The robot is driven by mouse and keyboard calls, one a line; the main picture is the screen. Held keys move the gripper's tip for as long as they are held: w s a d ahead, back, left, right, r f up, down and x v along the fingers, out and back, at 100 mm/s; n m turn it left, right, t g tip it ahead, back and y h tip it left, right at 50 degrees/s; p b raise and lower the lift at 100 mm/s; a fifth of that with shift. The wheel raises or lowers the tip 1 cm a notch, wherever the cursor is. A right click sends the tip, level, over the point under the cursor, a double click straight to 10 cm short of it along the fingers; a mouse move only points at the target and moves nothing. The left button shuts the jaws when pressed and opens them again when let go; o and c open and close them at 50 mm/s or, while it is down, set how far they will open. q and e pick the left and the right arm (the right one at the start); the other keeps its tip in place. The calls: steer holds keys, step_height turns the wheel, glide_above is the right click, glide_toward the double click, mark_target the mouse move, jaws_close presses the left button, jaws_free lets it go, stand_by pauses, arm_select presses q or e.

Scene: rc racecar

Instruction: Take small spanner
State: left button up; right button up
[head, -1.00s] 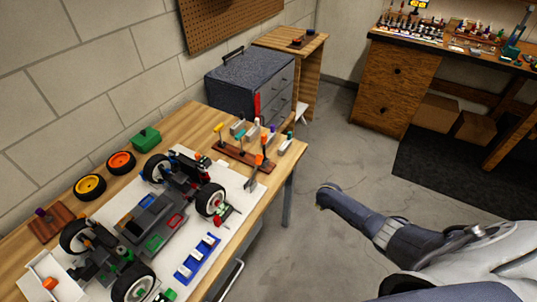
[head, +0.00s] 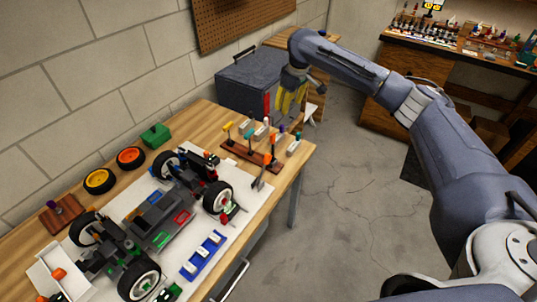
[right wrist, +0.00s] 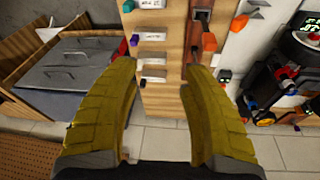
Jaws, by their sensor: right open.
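My right gripper (head: 289,103) hangs above the far right end of the wooden workbench (head: 190,137), its yellow fingers pointing down. It is open and empty; in the right wrist view the fingers (right wrist: 163,78) stand apart over the bench end. A dark red-brown tool rack (head: 240,152) holds several upright tools with yellow, teal and orange handles, nearer the car than the gripper. A grey tool (head: 259,181) stands at the rack's near end. I cannot tell for sure which tool is the small spanner. The rack (right wrist: 201,25) also shows in the right wrist view. My left gripper is not in view.
Several pale blocks with coloured ends (head: 293,147) lie beside the rack. A partly built car (head: 150,215) stands on a white mat, with a blue rack (head: 203,255) beside it.

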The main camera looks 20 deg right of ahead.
step_height(320, 180, up, 5)
steer(key=n+g, duration=0.1)
steer(key=g, duration=0.1)
glide_above(273, 135)
steer(key=s+d, duration=0.1)
steer(key=d, duration=0.1)
steer(key=shift+n, duration=0.3)
steer(key=f, duration=0.5)
steer(key=w+a+f, duration=0.1)
steer(key=f, duration=0.5)
steer(key=a+f, duration=0.1)
steer(key=f, duration=0.5)
steer(key=shift+w, duration=0.15)
steer(key=shift+c, duration=0.3)
steer(key=shift+d, duration=0.1)
jaws_close()
